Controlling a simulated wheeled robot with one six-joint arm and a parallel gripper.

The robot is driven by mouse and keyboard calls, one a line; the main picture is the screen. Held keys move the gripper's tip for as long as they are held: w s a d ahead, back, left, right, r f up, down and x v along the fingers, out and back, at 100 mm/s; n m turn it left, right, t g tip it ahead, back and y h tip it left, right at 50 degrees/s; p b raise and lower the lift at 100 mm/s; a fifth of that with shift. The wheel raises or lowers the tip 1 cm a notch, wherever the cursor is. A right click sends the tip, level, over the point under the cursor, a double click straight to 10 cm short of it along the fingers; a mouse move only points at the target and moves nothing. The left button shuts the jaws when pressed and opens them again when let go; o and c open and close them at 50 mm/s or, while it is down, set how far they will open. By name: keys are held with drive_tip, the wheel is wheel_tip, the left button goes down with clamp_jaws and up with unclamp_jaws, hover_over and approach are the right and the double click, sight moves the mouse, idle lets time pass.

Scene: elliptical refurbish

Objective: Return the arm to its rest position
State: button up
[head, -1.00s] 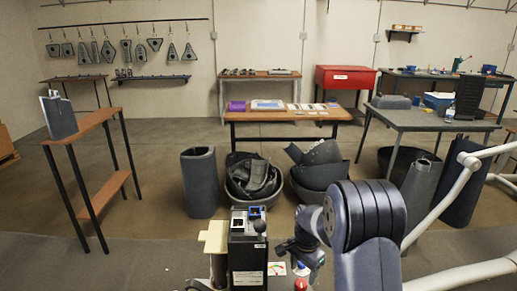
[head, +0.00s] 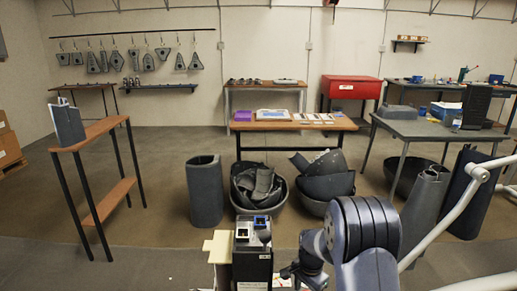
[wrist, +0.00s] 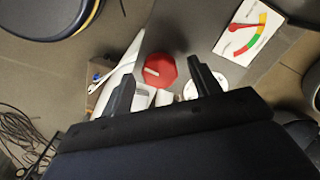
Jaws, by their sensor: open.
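My arm (head: 362,235) shows folded at the lower right in the head view, with its thick ribbed joint uppermost. My gripper (wrist: 161,70) is open and empty in the wrist view, its two dark fingers apart. A red knob (wrist: 160,71) shows between and beyond the fingers; I cannot tell the distance. In the head view the gripper end (head: 305,272) is low, just right of a dark box-shaped machine (head: 252,265), and partly cut off by the lower edge.
A gauge card (wrist: 247,30) with coloured bands lies at the upper right of the wrist view. A pale curved rail (head: 450,215) runs right of my arm. Bins of dark shells (head: 258,185) and a wooden table (head: 290,126) stand ahead.

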wheel_tip(320, 180, up, 11)
wheel_tip(320, 180, down, 11)
drive_tip(key=shift+f, duration=0.1)
drive_tip(key=n+p, duration=0.1)
drive_tip(key=n, duration=0.2)
drive_tip(key=shift+n, duration=0.4)
drive_tip(key=n+p, duration=0.1)
drive_tip(key=n, duration=0.2)
drive_tip(key=shift+n+p, duration=0.4)
drive_tip(key=n+p, duration=0.2)
drive_tip(key=n, duration=0.2)
drive_tip(key=n+p, duration=0.2)
drive_tip(key=n, duration=0.1)
drive_tip(key=shift+r, duration=0.2)
wheel_tip(320, 180, up, 10)
drive_tip(key=shift+f, duration=0.25)
drive_tip(key=shift+b, duration=0.35)
